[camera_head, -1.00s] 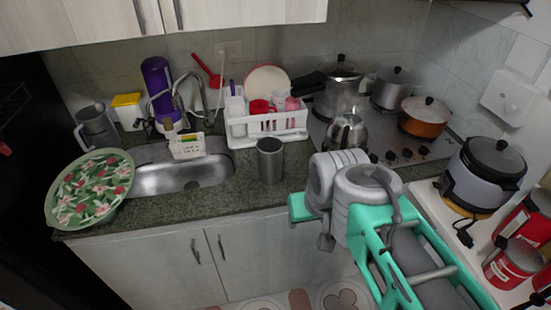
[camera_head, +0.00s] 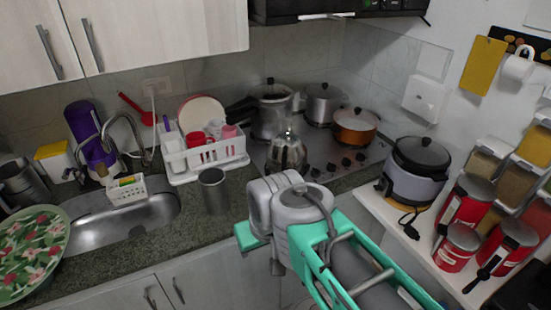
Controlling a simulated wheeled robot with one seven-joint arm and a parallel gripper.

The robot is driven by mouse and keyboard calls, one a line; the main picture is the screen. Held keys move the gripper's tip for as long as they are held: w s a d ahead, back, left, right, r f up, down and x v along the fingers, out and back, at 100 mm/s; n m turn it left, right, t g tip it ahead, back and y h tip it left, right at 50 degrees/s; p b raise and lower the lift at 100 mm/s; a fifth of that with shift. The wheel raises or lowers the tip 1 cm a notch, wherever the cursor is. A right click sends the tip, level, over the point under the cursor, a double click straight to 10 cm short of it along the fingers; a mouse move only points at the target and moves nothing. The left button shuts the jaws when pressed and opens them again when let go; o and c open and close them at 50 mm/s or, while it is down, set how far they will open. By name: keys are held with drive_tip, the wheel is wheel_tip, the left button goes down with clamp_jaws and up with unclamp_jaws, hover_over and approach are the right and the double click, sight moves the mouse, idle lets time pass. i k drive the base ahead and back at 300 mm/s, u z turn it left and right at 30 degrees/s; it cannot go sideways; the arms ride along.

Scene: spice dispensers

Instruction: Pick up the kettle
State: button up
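The kettle (camera_head: 287,154) is a shiny rounded metal vessel with a small knob on its lid. It stands upright at the front left of the stovetop (camera_head: 325,166), in front of a pressure cooker. My grey and teal arm (camera_head: 310,225) rises from the bottom right and reaches toward the counter's front. It is nearer to the camera than the kettle, which shows just above it. The fingers of my gripper cannot be made out, and I see nothing held.
A pressure cooker (camera_head: 270,110), a grey pot (camera_head: 323,103) and an orange pot (camera_head: 355,127) stand on the stove. A metal cup (camera_head: 213,190) and white dish rack (camera_head: 203,153) are left of the kettle. A rice cooker (camera_head: 414,173) and red canisters (camera_head: 466,205) stand right.

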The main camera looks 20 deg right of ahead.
sight(278, 160)
drive_tip(key=z, duration=0.5)
drive_tip(key=k, duration=0.6)
drive_tip(key=z, duration=0.55)
drive_tip(key=i, duration=0.65)
drive_tip(key=u, duration=0.9)
drive_tip(key=i, duration=0.65)
drive_tip(key=u, duration=0.75)
